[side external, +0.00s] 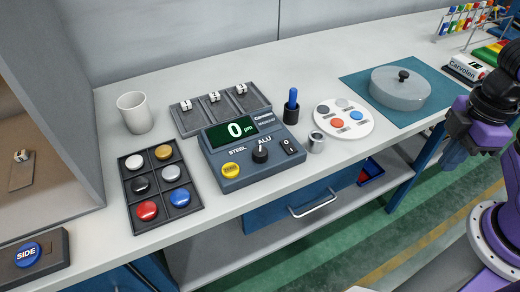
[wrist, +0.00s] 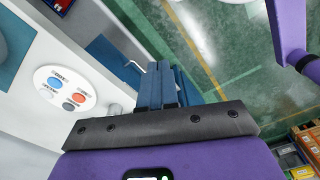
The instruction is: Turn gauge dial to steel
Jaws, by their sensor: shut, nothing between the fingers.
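The gauge (side external: 240,153) is a dark grey-blue box on the bench, with a green display reading 0 µm. Its black dial (side external: 260,152) sits on the front panel between the labels STEEL at left and ALU at upper right. The dial's white pointer looks roughly upright, close to the ALU label, but it is small. My gripper (side external: 452,160) is off to the right, beyond the bench's front edge and far from the gauge. Its blue fingers (wrist: 160,84) are together and empty in the wrist view. The gauge is not visible in the wrist view.
Beside the dial are a yellow button (side external: 230,170) and a black rocker switch (side external: 291,147). A puck tray (side external: 180,208) lies left.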

